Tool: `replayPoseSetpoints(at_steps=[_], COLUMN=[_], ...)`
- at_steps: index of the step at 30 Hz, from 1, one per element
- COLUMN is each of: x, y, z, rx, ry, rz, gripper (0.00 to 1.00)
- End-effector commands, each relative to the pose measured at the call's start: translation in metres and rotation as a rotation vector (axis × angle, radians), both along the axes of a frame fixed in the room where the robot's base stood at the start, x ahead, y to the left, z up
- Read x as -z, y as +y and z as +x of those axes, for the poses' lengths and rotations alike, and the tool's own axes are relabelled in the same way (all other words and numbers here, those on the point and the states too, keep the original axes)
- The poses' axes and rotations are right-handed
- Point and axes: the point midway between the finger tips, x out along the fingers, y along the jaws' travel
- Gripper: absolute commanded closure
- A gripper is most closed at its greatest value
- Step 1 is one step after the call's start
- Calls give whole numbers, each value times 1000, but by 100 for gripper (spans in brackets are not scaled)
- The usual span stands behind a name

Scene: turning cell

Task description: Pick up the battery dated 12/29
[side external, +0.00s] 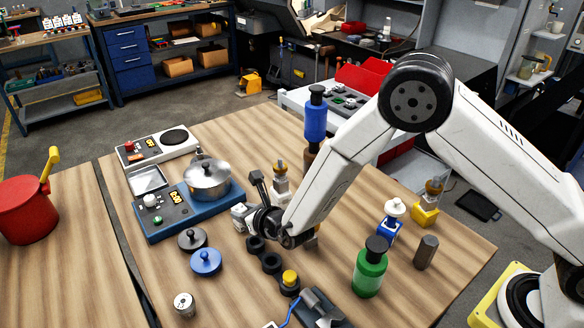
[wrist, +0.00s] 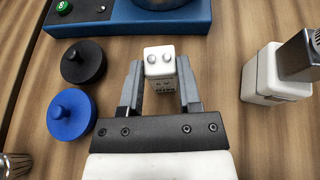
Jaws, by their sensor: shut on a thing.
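A white block-shaped battery (wrist: 160,66) with two round terminals on top stands between the fingers of my gripper (wrist: 161,84) in the wrist view. The grey fingers are shut on its two sides. Dark print shows on its near face, too small and blurred to read as a date. In the side external view, the white battery (side external: 239,212) shows at the tip of my gripper (side external: 250,214), just right of the blue cooker base. I cannot tell whether its underside touches the table.
A blue cooker (side external: 165,223) with a steel pot (side external: 207,178) stands behind. Black (side external: 192,239) and blue (side external: 206,262) knobbed lids lie to the left. A white block (wrist: 272,78) with a grey top stands to the right. A green bottle (side external: 369,270) stands at the front right.

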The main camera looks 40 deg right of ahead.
Motion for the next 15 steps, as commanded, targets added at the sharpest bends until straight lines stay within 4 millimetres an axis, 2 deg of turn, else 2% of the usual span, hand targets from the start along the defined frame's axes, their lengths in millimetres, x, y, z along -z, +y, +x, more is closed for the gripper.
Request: replayPoseSetpoints(at_steps=[15], x=[-9], y=[0], z=[0], rx=[0], ry=[-2], rz=[1], gripper=[100])
